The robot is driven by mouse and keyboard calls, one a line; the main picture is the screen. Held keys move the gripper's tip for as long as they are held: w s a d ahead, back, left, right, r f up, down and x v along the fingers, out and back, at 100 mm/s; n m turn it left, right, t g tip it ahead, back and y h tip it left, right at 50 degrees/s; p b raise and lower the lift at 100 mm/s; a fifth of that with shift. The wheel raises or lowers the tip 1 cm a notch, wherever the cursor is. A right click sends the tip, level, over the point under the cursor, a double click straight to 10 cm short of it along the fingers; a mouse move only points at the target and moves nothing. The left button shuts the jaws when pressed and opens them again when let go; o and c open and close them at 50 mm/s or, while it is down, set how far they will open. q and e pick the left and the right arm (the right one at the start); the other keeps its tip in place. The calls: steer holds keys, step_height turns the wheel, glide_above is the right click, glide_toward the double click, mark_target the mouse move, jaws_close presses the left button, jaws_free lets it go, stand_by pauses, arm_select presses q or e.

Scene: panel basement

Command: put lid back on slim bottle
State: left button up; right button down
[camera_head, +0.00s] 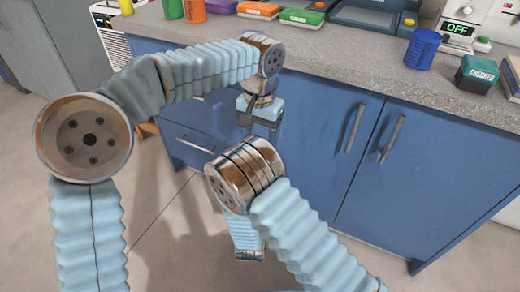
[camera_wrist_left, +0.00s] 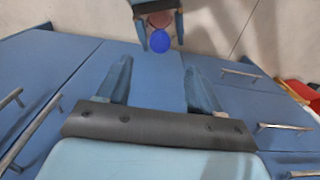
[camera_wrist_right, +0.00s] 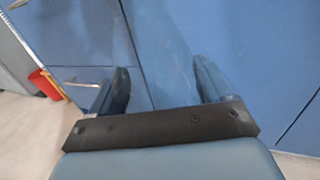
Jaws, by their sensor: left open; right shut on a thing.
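My left gripper (camera_head: 260,126) hangs in front of the blue cabinet doors, and its two fingers stand open and empty in the left wrist view (camera_wrist_left: 157,88). My right gripper (camera_head: 249,256) is lower in the head view, mostly hidden behind its own wrist. In the left wrist view, the right gripper (camera_wrist_left: 160,30) shows at the top with a round, bright blue thing (camera_wrist_left: 160,41) between its fingertips. I cannot tell whether this is the lid or the bottle. A blue ribbed container (camera_head: 422,48) stands upright on the counter; I cannot tell whether it is the slim bottle.
The grey counter (camera_head: 340,66) runs along the back above blue cabinets with metal handles. Colored containers and trays stand at its back edge. A device reading OFF (camera_head: 458,30) and a dark green box marked CHECKED (camera_head: 476,73) are at the right. The counter's middle front is clear.

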arm_select(q)
step_height(320, 180, up, 2)
steer(key=shift+r, duration=0.2)
stand_by(0.4)
steer(key=w+a+f+n+g+y, duration=0.1)
steer(key=w+a+f+n+y, duration=0.15)
steer(key=a+f, duration=0.6)
step_height(320, 180, down, 12)
steer(key=s+a+g+h, duration=0.1)
steer(key=s+a+h, duration=0.1)
steer(key=h, duration=0.1)
steer(key=s+a+f+n+t+h, duration=0.2)
steer(key=s+a+f+n+h, duration=0.1)
steer(key=s+f, duration=1.6)
steer(key=shift+s+a+f+n+t+h, duration=0.15)
steer(key=shift+a+f+n+t+h, duration=0.35)
steer(key=shift+n, duration=0.75)
